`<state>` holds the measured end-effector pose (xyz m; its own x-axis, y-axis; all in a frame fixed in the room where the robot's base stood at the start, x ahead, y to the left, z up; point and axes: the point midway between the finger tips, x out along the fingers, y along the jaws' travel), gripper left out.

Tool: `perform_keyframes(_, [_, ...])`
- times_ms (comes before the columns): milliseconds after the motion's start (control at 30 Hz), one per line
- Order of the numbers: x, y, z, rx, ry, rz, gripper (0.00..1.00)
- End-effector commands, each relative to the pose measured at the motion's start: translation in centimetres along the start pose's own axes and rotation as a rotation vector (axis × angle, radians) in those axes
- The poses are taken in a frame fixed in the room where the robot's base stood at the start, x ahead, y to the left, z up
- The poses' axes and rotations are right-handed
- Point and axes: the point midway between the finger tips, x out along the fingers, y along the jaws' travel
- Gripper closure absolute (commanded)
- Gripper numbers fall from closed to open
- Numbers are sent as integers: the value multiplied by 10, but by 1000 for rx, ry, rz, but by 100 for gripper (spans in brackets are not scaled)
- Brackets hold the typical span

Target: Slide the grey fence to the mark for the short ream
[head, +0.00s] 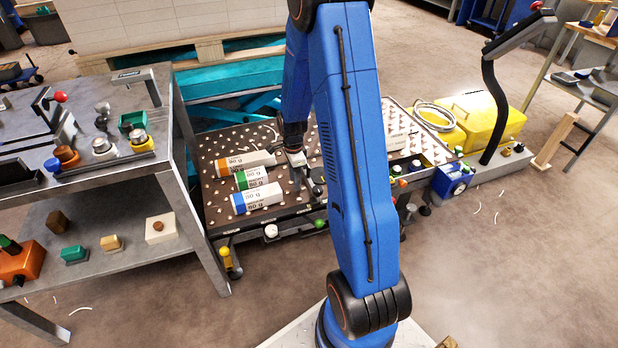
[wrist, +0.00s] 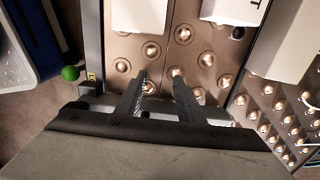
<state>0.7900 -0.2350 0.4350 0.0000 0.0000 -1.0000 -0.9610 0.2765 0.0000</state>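My gripper (wrist: 160,75) is open in the wrist view, its two dark fingers apart over the studded table, with studs showing between them. A grey bar (wrist: 101,102), which looks like the fence, runs crosswise just behind the fingertips and is partly covered by the gripper body. I cannot tell whether the fingers touch it. A yellow mark plate (wrist: 91,76) sits on the rail at the left, beside a green knob (wrist: 70,73). In the head view my gripper (head: 304,178) is low over the table, right of the reams, and my arm hides much of this area.
Reams with orange (head: 236,162), green (head: 252,178) and blue (head: 257,197) labels lie on the ball table (head: 216,210), left of my gripper. A steel workbench (head: 180,140) stands at the left. A yellow case (head: 470,120) and a screen post (head: 494,105) stand at the right.

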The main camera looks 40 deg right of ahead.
Motion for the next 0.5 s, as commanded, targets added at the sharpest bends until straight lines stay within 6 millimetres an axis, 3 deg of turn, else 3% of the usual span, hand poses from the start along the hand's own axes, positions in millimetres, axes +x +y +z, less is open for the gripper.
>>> perform_keyframes(300, [0,0,0,0,0,0,66])
perform_keyframes(500, [0,0,-12,1,0,0,66])
